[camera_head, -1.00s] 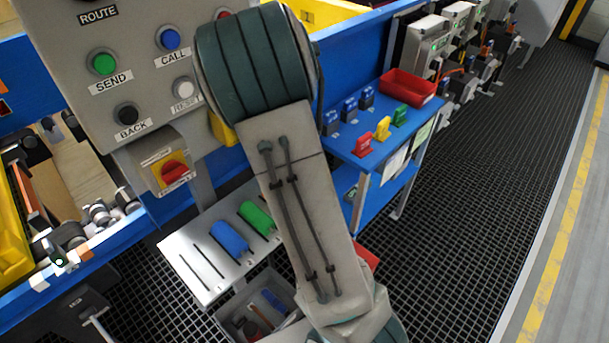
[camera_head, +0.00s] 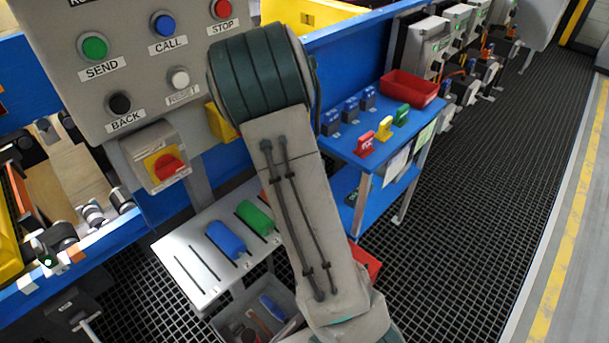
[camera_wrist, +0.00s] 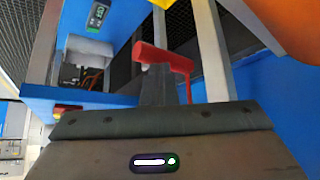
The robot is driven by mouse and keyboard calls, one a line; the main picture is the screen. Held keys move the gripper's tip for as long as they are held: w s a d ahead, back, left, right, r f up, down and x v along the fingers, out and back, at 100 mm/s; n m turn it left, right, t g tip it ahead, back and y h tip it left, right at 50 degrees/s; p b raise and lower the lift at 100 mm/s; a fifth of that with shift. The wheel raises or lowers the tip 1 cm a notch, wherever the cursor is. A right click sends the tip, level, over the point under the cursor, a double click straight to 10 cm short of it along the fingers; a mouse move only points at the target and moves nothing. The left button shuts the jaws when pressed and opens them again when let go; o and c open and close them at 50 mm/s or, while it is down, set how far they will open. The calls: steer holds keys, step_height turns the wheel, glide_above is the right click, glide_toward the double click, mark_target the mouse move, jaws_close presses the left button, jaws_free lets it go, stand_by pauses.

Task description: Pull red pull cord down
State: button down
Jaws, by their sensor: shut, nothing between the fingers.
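In the wrist view a red bar-shaped handle (camera_wrist: 163,57), with a thin red length hanging from its right end, looks like the pull cord. It shows just beyond my gripper (camera_wrist: 157,80), whose grey fingers appear shut and empty. The fingers overlap the handle in the picture; I cannot tell whether they touch it. In the head view my arm blocks the middle, and neither my gripper nor the red cord can be made out.
A blue table (camera_head: 355,148) stands right. The grated aisle is clear.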

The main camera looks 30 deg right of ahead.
steer(key=s, duration=0.1)
steer(key=a+f+b, duration=0.1)
steer(key=s+b, duration=0.1)
steer(key=shift+s+a+f, duration=0.25)
steer(key=shift+s+f, duration=0.1)
steer(key=shift+f, duration=0.05)
stand_by(0.4)
steer(key=p+v, duration=0.7)
steer(key=v, duration=0.7)
steer(key=shift+a+f, duration=0.1)
stand_by(0.5)
